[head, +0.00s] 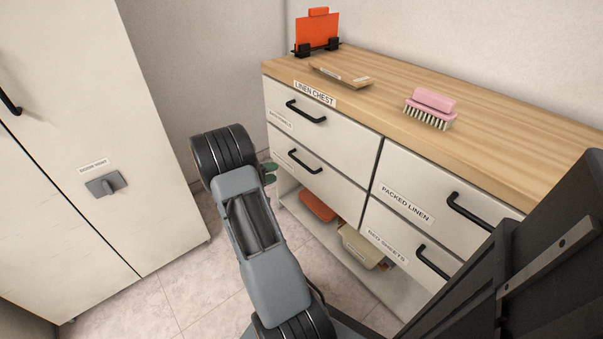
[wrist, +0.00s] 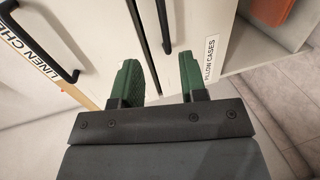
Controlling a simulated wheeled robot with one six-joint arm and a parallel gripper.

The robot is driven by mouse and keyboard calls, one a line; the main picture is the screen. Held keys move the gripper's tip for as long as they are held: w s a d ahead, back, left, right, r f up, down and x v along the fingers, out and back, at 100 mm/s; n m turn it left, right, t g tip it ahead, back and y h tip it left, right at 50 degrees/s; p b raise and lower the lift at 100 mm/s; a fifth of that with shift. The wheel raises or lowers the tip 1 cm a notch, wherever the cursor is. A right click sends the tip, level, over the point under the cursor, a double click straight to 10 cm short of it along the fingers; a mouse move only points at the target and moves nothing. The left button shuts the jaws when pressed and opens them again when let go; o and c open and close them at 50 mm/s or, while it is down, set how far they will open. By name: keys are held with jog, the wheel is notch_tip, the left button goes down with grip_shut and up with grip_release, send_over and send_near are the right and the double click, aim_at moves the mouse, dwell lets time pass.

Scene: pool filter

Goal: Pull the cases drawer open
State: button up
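The cases drawer (head: 330,180) is the lower left drawer of the white linen chest and looks shut, flush with the drawer above. Its black bar handle (head: 305,162) also shows in the wrist view (wrist: 163,24). Its label reads "PILLOW CASES" in the wrist view (wrist: 210,65). My gripper (head: 269,173) is just left of this drawer front in the head view. In the wrist view its two green fingers (wrist: 159,78) are apart with nothing between them. The handle lies ahead of the gap between the fingertips; I see no contact.
The upper left drawer has a black handle (head: 306,112). Below is an open shelf with an orange item (head: 317,206) and a beige bin (head: 361,246). A pink brush (head: 431,108) and a wooden tray (head: 341,76) lie on top. A white cabinet (head: 85,130) stands left.

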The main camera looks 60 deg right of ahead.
aim_at(301, 162)
jog(key=b+x, duration=0.1)
jog(key=x, duration=0.6)
jog(key=b+x, duration=0.1)
jog(key=x, duration=0.6)
jog(key=shift+w+f+b, duration=0.1)
jog(key=shift+f+b, duration=0.1)
jog(key=shift+b, duration=0.2)
grip_shut()
jog(key=shift+a, duration=0.1)
